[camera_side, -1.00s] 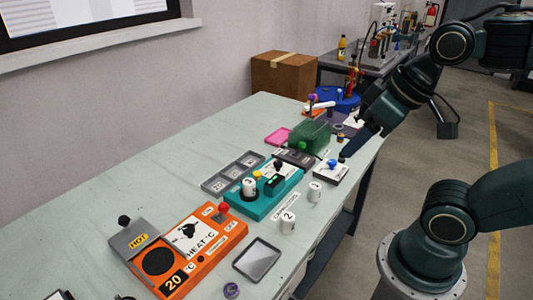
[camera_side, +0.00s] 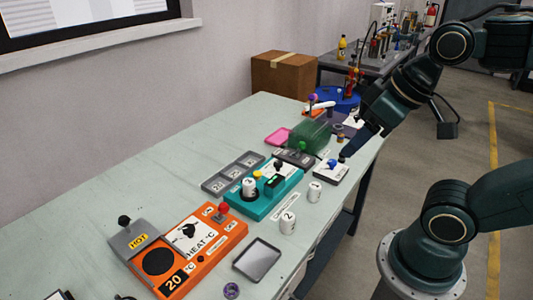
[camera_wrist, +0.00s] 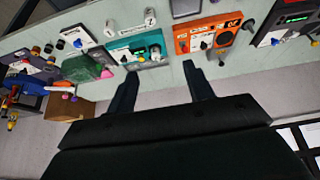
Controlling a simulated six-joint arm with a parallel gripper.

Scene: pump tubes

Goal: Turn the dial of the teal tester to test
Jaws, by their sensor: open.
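The teal tester (camera_side: 252,206) sits mid-table, and the wrist view shows it upper left of centre (camera_wrist: 148,37). Its dial (camera_side: 278,167) looks like a dark pointer on a white plate; the setting is too small to read. A white numbered cylinder (camera_side: 249,187), a dark block with a green light (camera_side: 274,184) and a yellow knob (camera_side: 257,174) are on it. My gripper (camera_wrist: 160,76) is open and empty, its two dark fingers apart and not touching the tester. In the side view my gripper (camera_side: 347,156) is at the table's right edge, beyond the tester.
An orange heater (camera_side: 205,262) stands nearer the side camera, by a grey tray (camera_side: 257,262). Two white cylinders (camera_side: 288,223) (camera_side: 314,191) stand right of the tester. A green box (camera_side: 308,137) and a white unit with a blue knob (camera_side: 330,173) are beyond it.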

